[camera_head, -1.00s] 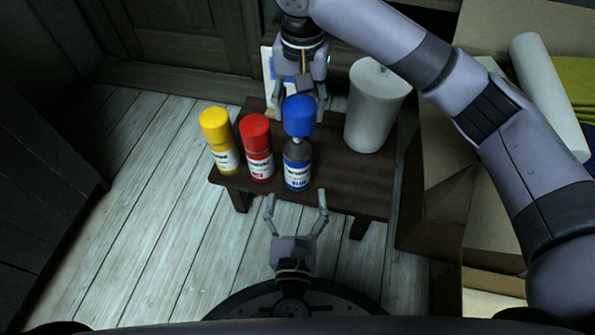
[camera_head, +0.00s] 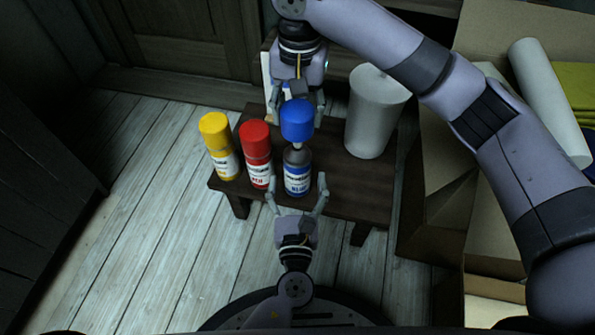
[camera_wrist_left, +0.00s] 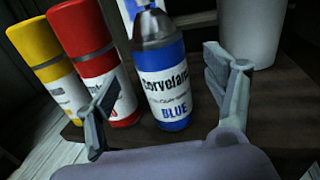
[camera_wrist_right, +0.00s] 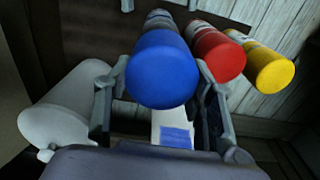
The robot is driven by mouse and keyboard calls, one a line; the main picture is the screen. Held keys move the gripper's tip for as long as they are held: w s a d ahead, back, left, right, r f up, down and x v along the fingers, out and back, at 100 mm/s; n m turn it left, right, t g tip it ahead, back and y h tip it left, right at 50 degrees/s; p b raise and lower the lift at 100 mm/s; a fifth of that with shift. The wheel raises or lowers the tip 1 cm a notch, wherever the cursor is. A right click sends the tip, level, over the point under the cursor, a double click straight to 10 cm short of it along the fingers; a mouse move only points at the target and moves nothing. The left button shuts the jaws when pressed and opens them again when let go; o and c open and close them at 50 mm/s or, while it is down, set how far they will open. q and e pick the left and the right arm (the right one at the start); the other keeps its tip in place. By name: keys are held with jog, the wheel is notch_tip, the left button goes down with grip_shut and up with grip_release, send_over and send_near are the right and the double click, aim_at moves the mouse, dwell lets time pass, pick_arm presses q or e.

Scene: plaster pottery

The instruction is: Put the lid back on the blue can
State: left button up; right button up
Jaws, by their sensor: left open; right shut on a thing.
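The blue can (camera_head: 298,180) stands upright at the front edge of a small dark table, its grey shoulder and nozzle bare. It also shows in the left wrist view (camera_wrist_left: 166,95). My right gripper (camera_head: 299,108) is shut on the blue lid (camera_head: 297,122) and holds it above the can's nozzle. The lid also fills the middle of the right wrist view (camera_wrist_right: 162,70). My left gripper (camera_head: 297,184) is open, with its fingers on either side of the can's lower body. Whether they touch it, I cannot tell.
A red can (camera_head: 257,155) and a yellow can (camera_head: 219,145), both capped, stand close to the left on the dark table (camera_head: 350,195). A white cylinder (camera_head: 375,112) stands to the right. Cardboard boxes (camera_head: 437,205) are right of the table.

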pick_arm(q)
jog(key=shift+w+d, duration=0.1)
jog(key=shift+w, duration=2.7)
jog(key=c, duration=1.8)
pick_arm(e)
jog(key=shift+f, duration=2.5)
jog(key=shift+f, duration=0.9)
jog(key=shift+f, duration=0.6)
jog(key=o, duration=0.9)
